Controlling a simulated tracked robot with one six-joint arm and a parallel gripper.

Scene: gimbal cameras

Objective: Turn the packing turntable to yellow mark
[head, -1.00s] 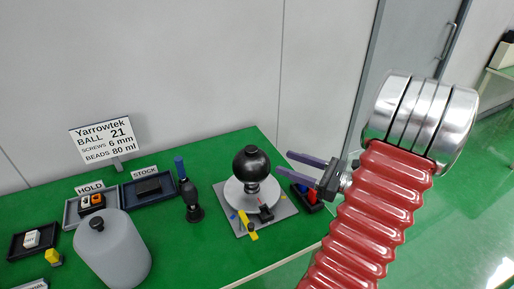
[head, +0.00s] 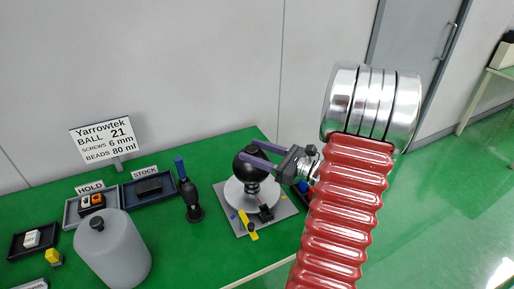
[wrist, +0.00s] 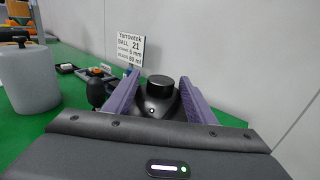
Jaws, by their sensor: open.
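The packing turntable (head: 236,198) is a pale round disc on a grey square plate (head: 284,208). A black ball (head: 247,170) stands over its middle on a short dark neck. A yellow piece (head: 249,231) lies at the plate's front edge; a dark piece with a red part (head: 266,213) is at the disc's front right. My gripper (head: 247,150) is open, its two purple fingers reaching from the right across the ball's top. Contact cannot be told. In the wrist view the open fingers (wrist: 158,82) flank a dark body with a round black cap (wrist: 160,81).
A grey canister (head: 112,255) stands front left. The wall is close behind.

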